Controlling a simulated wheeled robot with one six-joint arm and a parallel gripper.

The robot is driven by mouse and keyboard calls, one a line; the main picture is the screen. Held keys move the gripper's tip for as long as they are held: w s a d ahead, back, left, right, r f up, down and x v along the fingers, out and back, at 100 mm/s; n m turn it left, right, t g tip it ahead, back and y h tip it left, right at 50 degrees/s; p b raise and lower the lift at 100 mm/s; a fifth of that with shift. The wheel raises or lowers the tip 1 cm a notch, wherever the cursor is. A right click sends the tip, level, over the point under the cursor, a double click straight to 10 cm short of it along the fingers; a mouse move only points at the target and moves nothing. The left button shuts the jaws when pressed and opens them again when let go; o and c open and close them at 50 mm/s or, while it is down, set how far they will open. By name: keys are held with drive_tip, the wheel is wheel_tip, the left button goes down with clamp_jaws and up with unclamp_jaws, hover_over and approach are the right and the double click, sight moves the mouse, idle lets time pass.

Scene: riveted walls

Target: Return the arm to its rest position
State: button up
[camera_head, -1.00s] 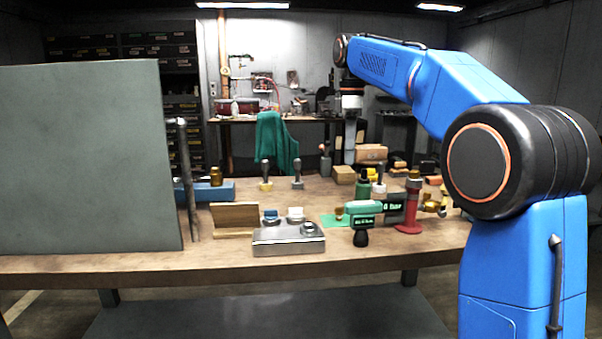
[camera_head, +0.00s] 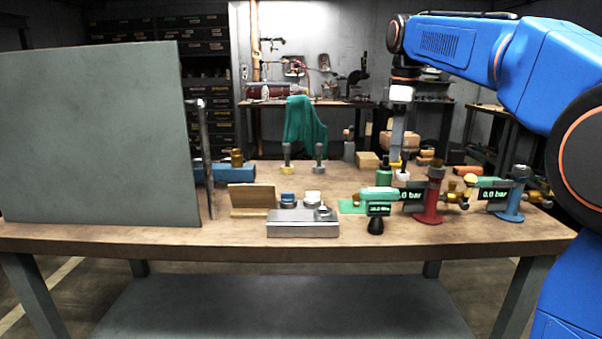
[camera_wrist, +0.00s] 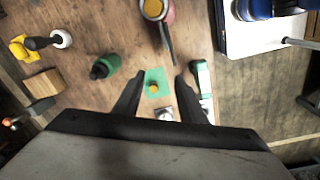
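My arm reaches in from the right in the head view, with its wrist bent down over the back of the workbench (camera_head: 330,254). My gripper (camera_head: 397,160) hangs pointing down, above or behind the bottles; its fingertips are hard to make out there. In the wrist view my gripper (camera_wrist: 161,78) has its two dark fingers spread apart with nothing held. A green mat (camera_wrist: 157,76) with a small brass piece (camera_wrist: 153,87) shows between the fingers, lying on the bench below.
A large grey panel (camera_head: 100,140) stands at the bench's left. A red stand (camera_head: 428,205) and a blue stand (camera_head: 509,205) with gauges are at the right. A green-and-black tool (camera_head: 379,207) and a grey metal box (camera_head: 303,226) sit near the front. Green cloth (camera_head: 305,127) hangs behind.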

drive_tip(key=s+d+f+m+t, duration=0.2)
drive_tip(key=s+f+m, duration=0.4)
drive_tip(key=s+f, duration=0.8)
drive_tip(key=s+d+f+m+t, duration=0.2)
drive_tip(key=s+f+m, duration=0.5)
drive_tip(key=s+f, duration=0.7)
drive_tip(key=s+d, duration=0.1)
drive_tip(key=s, duration=0.5)
drive_tip(key=shift+f, duration=0.4)
drive_tip(key=shift+r, duration=0.15)
